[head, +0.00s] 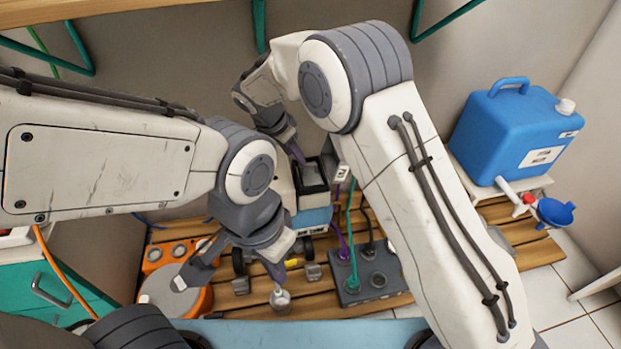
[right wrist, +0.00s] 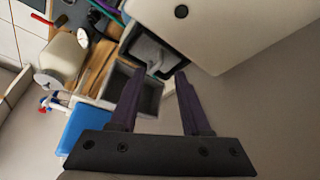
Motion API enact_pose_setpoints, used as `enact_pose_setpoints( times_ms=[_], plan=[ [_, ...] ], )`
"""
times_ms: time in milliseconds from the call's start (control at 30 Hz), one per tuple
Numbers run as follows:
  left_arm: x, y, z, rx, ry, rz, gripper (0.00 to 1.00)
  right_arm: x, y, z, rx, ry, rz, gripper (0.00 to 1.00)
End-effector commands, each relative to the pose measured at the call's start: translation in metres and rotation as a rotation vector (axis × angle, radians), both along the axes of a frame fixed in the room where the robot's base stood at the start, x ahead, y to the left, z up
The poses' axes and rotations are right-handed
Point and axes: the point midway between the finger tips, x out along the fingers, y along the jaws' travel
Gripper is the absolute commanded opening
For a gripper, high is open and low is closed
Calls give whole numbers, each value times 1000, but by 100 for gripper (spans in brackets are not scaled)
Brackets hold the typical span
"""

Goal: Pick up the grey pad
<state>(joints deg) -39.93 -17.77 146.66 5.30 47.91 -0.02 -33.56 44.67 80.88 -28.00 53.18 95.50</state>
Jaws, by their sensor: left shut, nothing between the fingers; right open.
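Which thing is the grey pad I cannot tell for sure. A flat, round grey piece (head: 170,291) lies on the orange unit at the lower left, partly hidden by my left wrist. A light grey piece (right wrist: 152,54) also shows inside a black-rimmed box (right wrist: 170,72) in the right wrist view. My left gripper (head: 279,271) is shut and empty, pointing down just above a small metal cup (head: 281,298). My right gripper (right wrist: 155,82) is open and empty, its fingers pointing towards the black-rimmed box and a grey open bin. In the head view its tips (head: 298,156) are near that box.
The orange unit (head: 154,254) and a dark socket box (head: 369,287) with purple, green and black cables stand on a slatted wooden bench (head: 245,306). A blue canister (head: 513,132) stands at the right. A teal drawer (head: 50,290) is at the left.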

Motion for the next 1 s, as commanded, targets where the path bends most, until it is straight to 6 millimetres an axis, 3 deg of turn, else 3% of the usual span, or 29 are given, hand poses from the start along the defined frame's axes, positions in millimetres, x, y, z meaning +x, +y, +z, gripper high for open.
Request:
enact_pose_setpoints(
  times_ms=[33, 100, 333, 600, 867, 1000],
  plan=[
    [0, 0, -9, 0, 0, 0, 0, 2, -3, -14, -3, 3, -1, 47],
    [0, 0, -14, 0, 0, 0, 0, 5, -6, -22, -2, 2, 1, 47],
    [0, 0, -24, 1, 1, 0, 0, 11, -10, -37, 0, 2, 1, 47],
    [0, 0, -52, 1, 1, 0, 0, 23, -20, -72, -1, 3, 1, 47],
    [0, 0, -51, 1, 1, 0, 0, 25, -21, -72, 0, 2, 4, 47],
    [0, 0, -51, 0, 0, 0, 0, 25, -21, -72, 0, 2, 4, 0]
  ],
)
